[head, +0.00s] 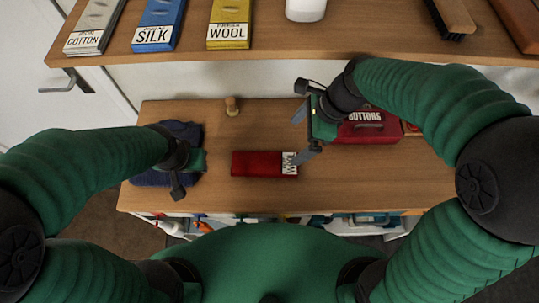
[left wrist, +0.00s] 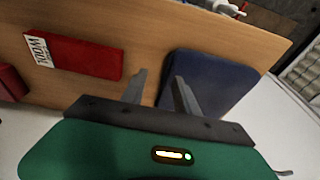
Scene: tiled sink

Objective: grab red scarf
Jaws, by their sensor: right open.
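A flat red folded item with a white lettered label on one end, which I take as the red scarf (head: 258,164), lies on the wooden table. It also shows at the upper left of the left wrist view (left wrist: 88,58). My right gripper (head: 304,132) is open and empty, just right of and beyond its labelled end. My left gripper (head: 180,182) is over the dark blue folded cloth (head: 184,131), left of the red item. In the left wrist view its two fingers (left wrist: 160,76) are apart with nothing between them; one overlaps the blue cloth (left wrist: 215,82).
A red "BUTTONS" box (head: 367,131) stands right of my right gripper. A shelf (head: 270,42) with labelled cotton, silk (head: 157,25) and wool packs runs above the back. The table's front middle is clear.

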